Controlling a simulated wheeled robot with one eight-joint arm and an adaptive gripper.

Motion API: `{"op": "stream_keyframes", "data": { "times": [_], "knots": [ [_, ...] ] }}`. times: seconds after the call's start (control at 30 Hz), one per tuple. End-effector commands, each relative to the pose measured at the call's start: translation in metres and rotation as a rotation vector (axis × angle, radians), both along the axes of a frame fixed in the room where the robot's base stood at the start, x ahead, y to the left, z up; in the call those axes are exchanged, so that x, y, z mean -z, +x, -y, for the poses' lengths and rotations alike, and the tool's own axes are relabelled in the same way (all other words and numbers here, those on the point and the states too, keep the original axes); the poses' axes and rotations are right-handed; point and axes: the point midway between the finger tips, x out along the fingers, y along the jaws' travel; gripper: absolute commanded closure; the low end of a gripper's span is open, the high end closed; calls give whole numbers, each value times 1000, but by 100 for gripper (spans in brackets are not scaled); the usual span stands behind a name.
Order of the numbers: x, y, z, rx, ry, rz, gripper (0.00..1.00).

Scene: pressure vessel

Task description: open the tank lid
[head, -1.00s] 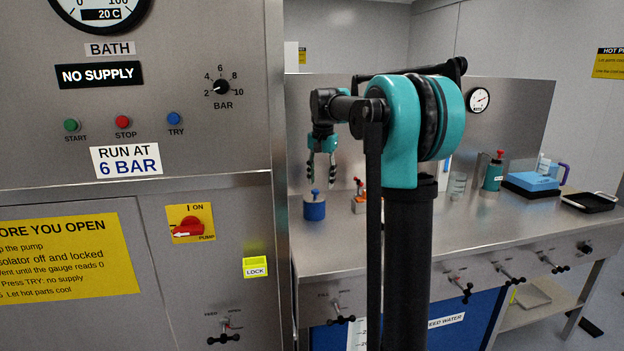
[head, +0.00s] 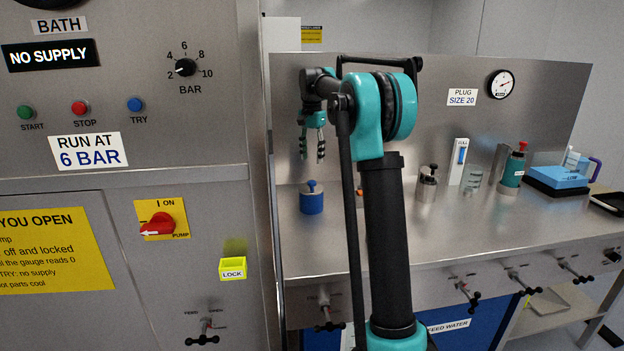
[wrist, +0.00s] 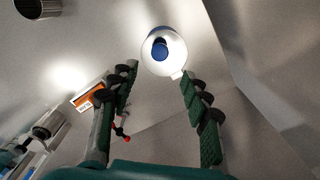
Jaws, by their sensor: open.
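I cannot tell for certain which thing is the tank lid. A small blue pot (head: 312,201) with a blue knob stands on the steel counter, at its left end. In the wrist view a round pale top with a blue knob (wrist: 160,50) lies beyond my fingertips, seemingly the same pot. My gripper (head: 312,153) hangs above the blue pot, fingers down, open and apart from it. In the wrist view its two fingers (wrist: 159,78) are spread with nothing between them. A steel pot (head: 428,184) with a black knob stands right of my arm.
The control panel (head: 120,170) with a red pump switch (head: 158,224) and a yellow LOCK tag (head: 232,267) rises left of the counter (head: 470,225). A green bottle (head: 514,168) and a blue-topped box (head: 560,178) stand at the right.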

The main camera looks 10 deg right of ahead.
Motion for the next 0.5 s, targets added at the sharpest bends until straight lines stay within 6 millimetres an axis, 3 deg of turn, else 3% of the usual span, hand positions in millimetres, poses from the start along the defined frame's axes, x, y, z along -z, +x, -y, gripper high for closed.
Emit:
{"op": "stream_keyframes", "data": {
  "times": [0.3, 0.5],
  "knots": [
    [62, 0, 0, 0, 0, 0, 52],
    [85, 0, 0, 0, 0, 0, 52]
  ]
}}
